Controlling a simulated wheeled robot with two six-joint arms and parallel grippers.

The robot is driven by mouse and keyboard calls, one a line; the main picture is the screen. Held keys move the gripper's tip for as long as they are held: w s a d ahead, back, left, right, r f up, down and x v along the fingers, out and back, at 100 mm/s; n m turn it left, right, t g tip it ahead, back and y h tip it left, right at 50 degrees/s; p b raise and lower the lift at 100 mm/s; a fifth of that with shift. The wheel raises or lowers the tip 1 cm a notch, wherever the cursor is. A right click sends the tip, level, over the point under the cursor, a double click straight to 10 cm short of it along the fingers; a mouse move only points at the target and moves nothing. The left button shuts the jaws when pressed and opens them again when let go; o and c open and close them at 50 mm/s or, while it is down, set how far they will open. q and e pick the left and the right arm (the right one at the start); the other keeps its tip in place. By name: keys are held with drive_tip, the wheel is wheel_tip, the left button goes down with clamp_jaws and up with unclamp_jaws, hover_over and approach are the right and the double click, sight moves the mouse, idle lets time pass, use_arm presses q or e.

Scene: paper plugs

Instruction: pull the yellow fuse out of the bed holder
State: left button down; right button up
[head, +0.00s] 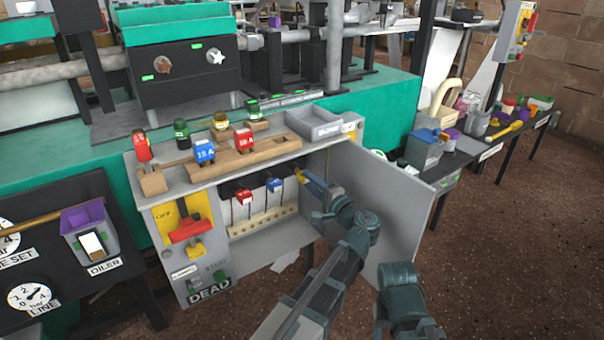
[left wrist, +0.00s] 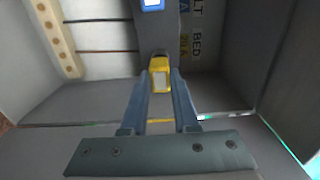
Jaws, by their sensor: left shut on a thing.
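The yellow fuse (left wrist: 160,75) is between the fingertips of my left gripper (left wrist: 161,80) in the left wrist view. In the head view the yellow fuse (head: 299,174) shows as a small yellow piece at the tip of my left gripper (head: 303,178), inside the open grey cabinet. The gripper is shut on it. A label reading "BED" and "20 A" (left wrist: 192,44) is on the panel beside the fuse. I cannot tell whether the fuse is seated in its holder or clear of it. My right gripper's fingers are out of view.
A blue fuse (head: 274,185) and a red fuse (head: 243,196) sit left of the yellow one. The cabinet door (head: 385,205) stands open to the right. A wooden rack (head: 245,156) with fuses and a grey tray (head: 313,122) are on top. A red-handled switch (head: 190,231) is at left.

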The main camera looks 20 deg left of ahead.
use_arm(q)
drive_tip(key=shift+s+d, duration=0.45)
drive_tip(key=shift+d, duration=0.15)
idle(0.3)
drive_tip(key=shift+s+d, duration=0.25)
drive_tip(key=shift+d, duration=0.05)
drive_tip(key=shift+s+d, duration=0.25)
drive_tip(key=shift+d, duration=0.05)
idle(0.3)
drive_tip(key=v, duration=0.3)
idle(0.4)
